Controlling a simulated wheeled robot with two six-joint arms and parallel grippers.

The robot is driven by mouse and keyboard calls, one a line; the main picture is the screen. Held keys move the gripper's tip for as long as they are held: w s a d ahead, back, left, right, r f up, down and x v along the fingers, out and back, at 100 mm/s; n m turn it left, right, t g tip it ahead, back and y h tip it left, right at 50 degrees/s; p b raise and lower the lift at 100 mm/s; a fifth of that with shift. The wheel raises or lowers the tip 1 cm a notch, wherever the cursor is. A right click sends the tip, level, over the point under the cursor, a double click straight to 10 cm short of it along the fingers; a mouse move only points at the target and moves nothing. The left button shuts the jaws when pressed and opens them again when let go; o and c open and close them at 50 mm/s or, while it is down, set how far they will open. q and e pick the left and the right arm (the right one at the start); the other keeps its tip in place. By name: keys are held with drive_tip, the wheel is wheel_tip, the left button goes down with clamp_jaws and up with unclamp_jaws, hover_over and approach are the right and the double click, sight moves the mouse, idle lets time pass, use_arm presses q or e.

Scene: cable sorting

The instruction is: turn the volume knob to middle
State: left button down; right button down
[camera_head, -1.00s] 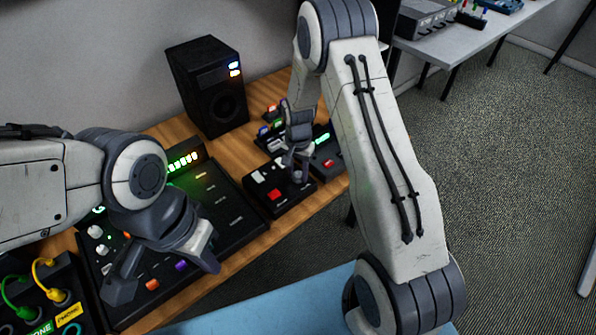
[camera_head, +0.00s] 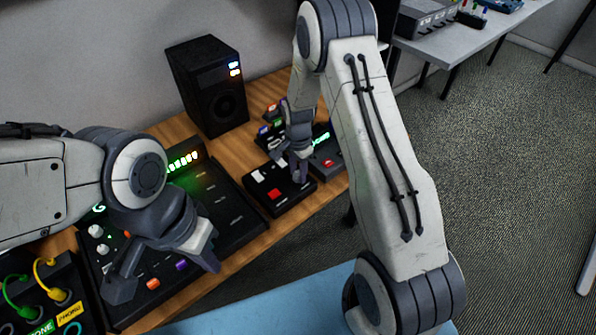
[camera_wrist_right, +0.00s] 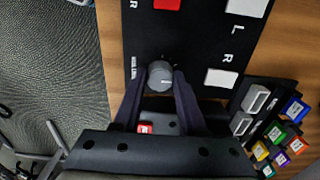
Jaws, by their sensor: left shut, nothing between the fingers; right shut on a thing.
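The volume knob is a round grey knob (camera_wrist_right: 160,76) with a pale mark on its side, on a black control box (camera_wrist_right: 190,50). In the right wrist view it sits between the fingertips of my right gripper (camera_wrist_right: 159,86), which is shut on it. My left gripper (camera_head: 121,290) is shut and empty over the front of the large mixer panel (camera_head: 225,185), well left of the box.
A black speaker (camera_head: 208,95) stands behind the box. A small device with a green display (camera_head: 322,140) is close to its right. Coloured blocks (camera_wrist_right: 285,135) stand beside the box. Cable sockets (camera_head: 50,300) are at the lower left. The table edge is close in front.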

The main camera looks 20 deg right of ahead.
sight(297, 174)
drive_tip(key=shift+a, duration=0.1)
drive_tip(key=shift+c, duration=2.3)
unclamp_jaws()
drive_tip(key=shift+r, duration=0.15)
wheel_tip(297, 174, up, 10)
drive_tip(key=shift+r+b, duration=0.15)
drive_tip(key=shift+b, duration=0.25)
